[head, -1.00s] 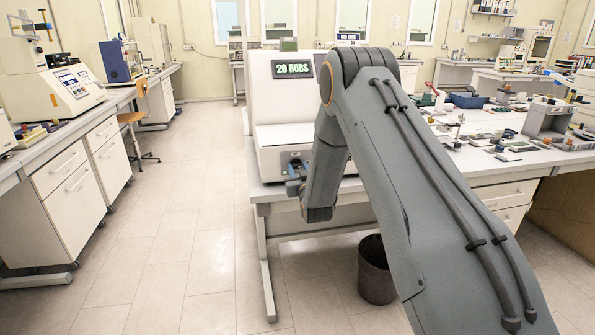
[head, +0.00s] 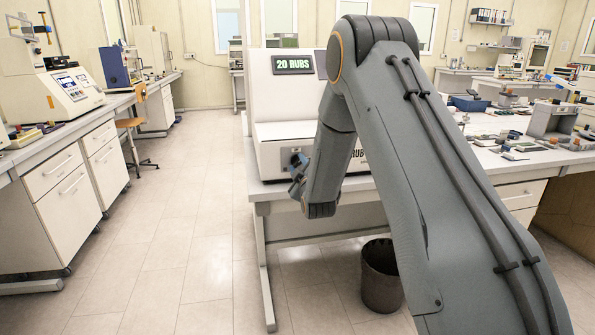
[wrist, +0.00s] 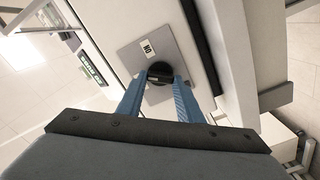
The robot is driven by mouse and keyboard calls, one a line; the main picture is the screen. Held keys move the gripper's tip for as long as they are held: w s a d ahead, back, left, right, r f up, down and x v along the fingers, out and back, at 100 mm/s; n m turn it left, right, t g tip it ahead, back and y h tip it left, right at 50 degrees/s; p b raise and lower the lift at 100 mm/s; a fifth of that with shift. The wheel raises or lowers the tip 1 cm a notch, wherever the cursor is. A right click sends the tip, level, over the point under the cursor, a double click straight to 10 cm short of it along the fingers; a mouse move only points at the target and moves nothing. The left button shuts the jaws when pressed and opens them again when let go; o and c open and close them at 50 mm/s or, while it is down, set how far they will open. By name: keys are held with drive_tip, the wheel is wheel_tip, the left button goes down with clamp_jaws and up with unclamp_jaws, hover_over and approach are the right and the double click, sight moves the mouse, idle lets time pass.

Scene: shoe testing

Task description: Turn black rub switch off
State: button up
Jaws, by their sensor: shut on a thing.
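The black rub switch (wrist: 160,72) is a round black knob on a square grey plate (wrist: 140,52) with a white ON label. The plate is on the front of the white rub machine (head: 285,99), whose display reads 20 RUBS. In the wrist view, the two blue fingers of my gripper (wrist: 159,80) are shut on the knob, one on each side. In the head view, my gripper (head: 297,172) is at the machine's lower front, and the arm hides part of the machine. The knob's exact pointer direction is too small to tell.
The machine stands at the left end of a bench (head: 262,192) crowded with small items at the right. A dark bin (head: 380,280) stands under it. Another bench with drawers (head: 60,175) is at the left. The floor between is clear.

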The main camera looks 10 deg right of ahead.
drive_tip(key=n+b, duration=0.3)
drive_tip(key=n, duration=0.3)
drive_tip(key=shift+a+f+n+b, duration=0.1)
drive_tip(key=shift+f+n+b, duration=0.05)
drive_tip(key=shift+n+b, duration=0.2)
drive_tip(key=shift+n, duration=0.25)
drive_tip(key=o, duration=1.1)
drive_tip(key=shift+s+b, duration=0.75)
drive_tip(key=shift+s, duration=3.2)
